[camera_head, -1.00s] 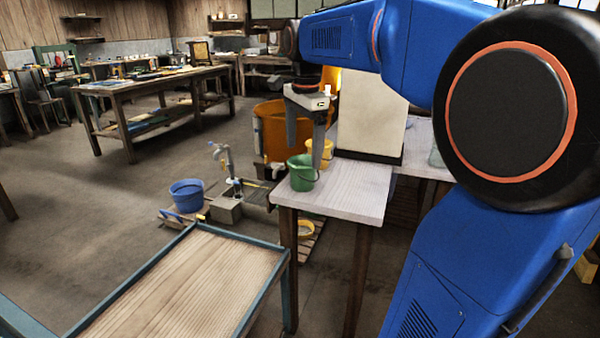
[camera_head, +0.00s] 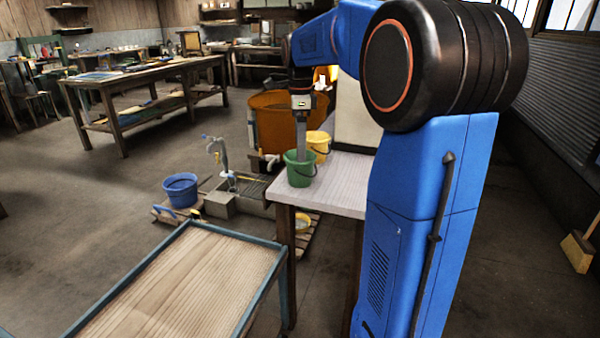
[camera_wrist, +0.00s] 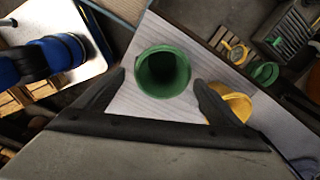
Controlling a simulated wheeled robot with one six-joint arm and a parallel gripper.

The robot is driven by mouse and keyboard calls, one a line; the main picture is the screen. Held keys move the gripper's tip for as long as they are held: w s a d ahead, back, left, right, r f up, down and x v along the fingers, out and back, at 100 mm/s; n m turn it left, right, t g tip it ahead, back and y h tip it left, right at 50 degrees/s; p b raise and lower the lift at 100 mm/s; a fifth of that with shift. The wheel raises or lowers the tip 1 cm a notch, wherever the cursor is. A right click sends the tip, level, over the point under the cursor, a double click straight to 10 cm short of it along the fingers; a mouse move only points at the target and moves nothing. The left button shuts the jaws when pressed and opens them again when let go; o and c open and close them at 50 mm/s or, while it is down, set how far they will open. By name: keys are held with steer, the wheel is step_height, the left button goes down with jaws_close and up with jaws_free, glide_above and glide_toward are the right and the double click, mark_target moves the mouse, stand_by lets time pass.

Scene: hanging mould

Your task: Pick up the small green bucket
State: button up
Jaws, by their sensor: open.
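The small green bucket (camera_head: 300,170) stands upright near the left corner of the pale table. In the wrist view its open top (camera_wrist: 162,72) lies just beyond and between the fingertips. My gripper (camera_head: 302,145) points down over the bucket, and the fingers overlap it in the head view. In the wrist view my gripper (camera_wrist: 158,82) is open, with a finger on each side of the bucket. I cannot tell whether either finger touches it. The bucket's inside is dark and looks empty.
A yellow bucket (camera_head: 318,142) stands close behind on the same table (camera_head: 335,190); it also shows by the right finger (camera_wrist: 236,104). A white panel (camera_head: 356,115) rises at the back. A wood-topped cart (camera_head: 185,290) and a blue bucket (camera_head: 180,190) are to the left.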

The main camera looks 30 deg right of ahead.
mark_target(300, 169)
steer(key=f, duration=0.9)
steer(key=shift+w+d+f, duration=0.1)
steer(key=shift+w+f, duration=0.15)
steer(key=shift+f, duration=0.1)
steer(key=c, duration=1.2)
